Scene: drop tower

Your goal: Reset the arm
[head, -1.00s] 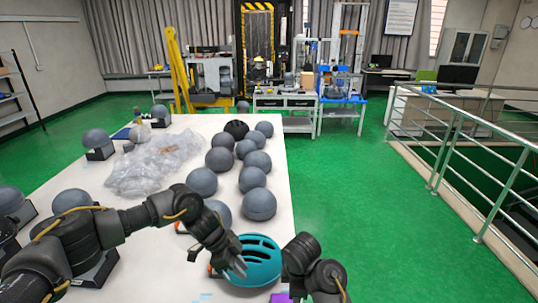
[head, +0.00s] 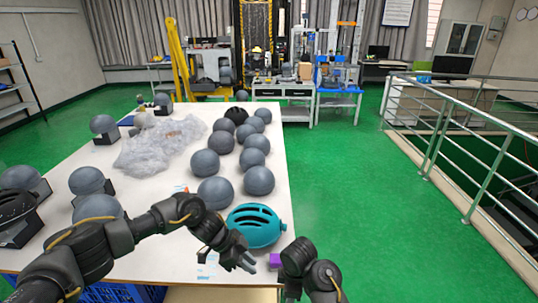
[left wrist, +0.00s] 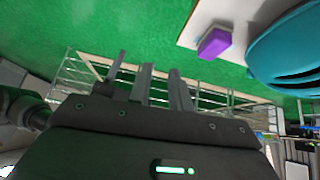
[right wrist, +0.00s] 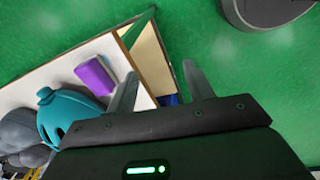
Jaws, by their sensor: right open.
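My left gripper (head: 242,258) is over the front edge area of the white table, just short of a teal helmet (head: 256,232). Its fingers (left wrist: 150,75) stand a little apart with nothing between them. The teal helmet lies at the table's front right and shows in the left wrist view (left wrist: 290,50) and right wrist view (right wrist: 68,112). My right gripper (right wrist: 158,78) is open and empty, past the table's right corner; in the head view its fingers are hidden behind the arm. A purple block (head: 274,260) lies at the front right corner, between the two arms.
The white table (head: 150,255) holds several grey head forms (head: 215,192), crumpled clear plastic (head: 160,145) and a black helmet (head: 237,115). A blue crate (head: 125,292) is under the front edge. Green floor (head: 345,200) is free to the right, up to a metal railing (head: 440,150).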

